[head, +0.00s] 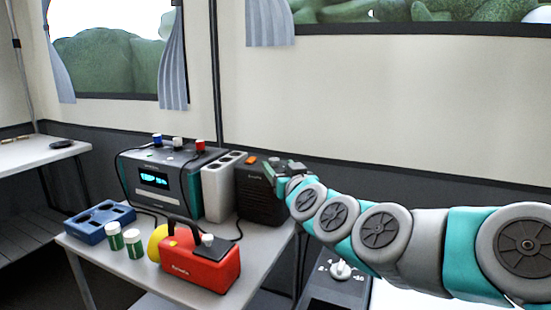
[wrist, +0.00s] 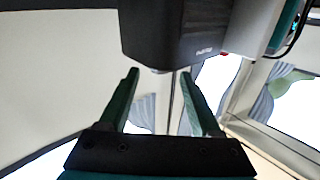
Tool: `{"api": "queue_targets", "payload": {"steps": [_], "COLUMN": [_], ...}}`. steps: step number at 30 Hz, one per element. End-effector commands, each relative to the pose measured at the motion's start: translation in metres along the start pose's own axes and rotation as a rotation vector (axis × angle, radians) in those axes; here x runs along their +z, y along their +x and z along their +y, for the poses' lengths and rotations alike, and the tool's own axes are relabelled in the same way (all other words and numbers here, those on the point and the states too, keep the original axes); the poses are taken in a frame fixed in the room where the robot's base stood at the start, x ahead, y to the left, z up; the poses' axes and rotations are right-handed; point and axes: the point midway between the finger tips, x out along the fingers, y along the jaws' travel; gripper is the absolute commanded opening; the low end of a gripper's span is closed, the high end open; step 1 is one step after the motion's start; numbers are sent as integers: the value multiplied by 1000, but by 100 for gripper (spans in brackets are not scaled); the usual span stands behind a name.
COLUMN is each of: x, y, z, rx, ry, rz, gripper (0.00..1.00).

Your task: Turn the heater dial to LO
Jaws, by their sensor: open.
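A dark box-shaped unit (head: 258,197), likely the heater, stands at the right end of the table, with an orange switch (head: 251,160) on top. My gripper (head: 283,171) is at the right of its top, partly covering that area; I cannot tell whether it touches. In the wrist view the dark unit (wrist: 180,30) is at the top, just beyond the fingers. My gripper (wrist: 158,76) shows open with nothing between its fingers. No dial is clearly visible on this unit; a white knob (head: 341,269) shows on a separate dark unit (head: 335,289) lower right.
On the table (head: 262,250) are a white socket block (head: 216,192), a grey-teal powered box (head: 165,185), a red device (head: 200,268), two green-white cans (head: 115,236) and a blue tray (head: 88,222). Cables run among them. A wall stands behind.

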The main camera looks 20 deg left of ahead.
Motion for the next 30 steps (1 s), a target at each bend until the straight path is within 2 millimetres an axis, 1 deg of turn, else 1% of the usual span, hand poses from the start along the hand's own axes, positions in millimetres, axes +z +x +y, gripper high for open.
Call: {"api": "queue_targets", "payload": {"steps": [1, 3, 9, 15, 22, 23, 30], "x": [-2, -1, -1, -1, -1, -1, -1], "y": [8, 17, 39, 47, 47, 47, 47], "z": [0, -1, -1, 0, 0, 0, 0], "rx": [-1, -2, -1, -1, -1, -1, -1], "ry": [2, 1, 2, 1, 0, 0, 0], "rz": [1, 0, 0, 0, 1, 1, 1], "gripper": [65, 65, 65, 65, 65, 62, 35]}}
